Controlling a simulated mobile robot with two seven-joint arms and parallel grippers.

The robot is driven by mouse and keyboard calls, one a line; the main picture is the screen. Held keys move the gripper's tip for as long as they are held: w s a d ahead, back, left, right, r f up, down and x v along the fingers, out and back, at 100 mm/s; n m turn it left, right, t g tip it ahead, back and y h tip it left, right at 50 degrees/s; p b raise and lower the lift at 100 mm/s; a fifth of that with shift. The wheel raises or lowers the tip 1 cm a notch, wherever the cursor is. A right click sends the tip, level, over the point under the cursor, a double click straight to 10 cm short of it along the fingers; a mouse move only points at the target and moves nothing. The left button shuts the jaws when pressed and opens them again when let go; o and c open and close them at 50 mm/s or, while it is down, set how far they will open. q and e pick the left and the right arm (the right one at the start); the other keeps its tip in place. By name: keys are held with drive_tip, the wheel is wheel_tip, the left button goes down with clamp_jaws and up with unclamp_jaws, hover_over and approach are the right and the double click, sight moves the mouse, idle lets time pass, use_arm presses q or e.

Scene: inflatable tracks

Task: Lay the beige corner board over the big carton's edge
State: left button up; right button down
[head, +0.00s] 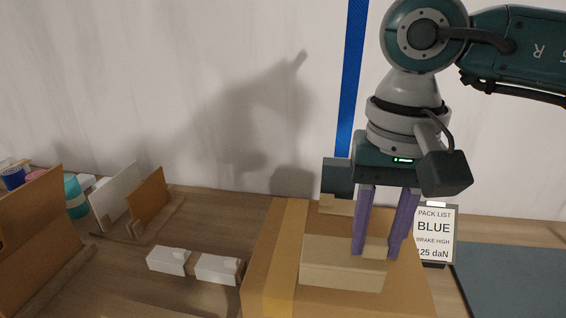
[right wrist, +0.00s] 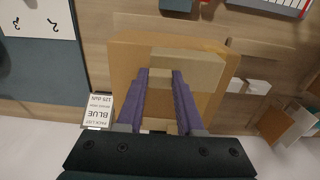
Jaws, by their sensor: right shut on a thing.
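The big carton (head: 420,291) stands on the table with a yellowish tape strip (head: 283,265) along its left part; it also shows in the right wrist view (right wrist: 130,62). The beige corner board (head: 342,276) is at the carton's top, toward its near side, and shows in the right wrist view (right wrist: 199,70). My right gripper (head: 374,250) points down, its purple fingers shut on a raised part of the board. Whether the board touches the carton is unclear. Another small beige piece (head: 336,207) shows at the carton's far side. My left gripper is out of view.
A sign reading PACK LIST BLUE (head: 435,232) stands right of the carton, beside a dark mat (head: 515,278). White blocks (head: 217,268) lie to its left. Upright boards in a rack (head: 148,200) stand farther left. A blue strap (head: 352,80) hangs behind.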

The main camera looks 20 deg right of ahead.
drive_tip(key=shift+d+f, duration=0.1)
drive_tip(key=shift+f, duration=0.2)
drive_tip(key=shift+f+b, duration=1.85)
drive_tip(key=shift+f, duration=1.05)
wheel_tip(320, 180, down, 2)
drive_tip(key=b, duration=0.3)
drive_tip(key=shift+w+d+f, duration=0.15)
drive_tip(key=shift+f, duration=0.1)
drive_tip(key=shift+c, duration=2.3)
unclamp_jaws()
wheel_tip(320, 180, up, 10)
drive_tip(key=shift+b, duration=0.9)
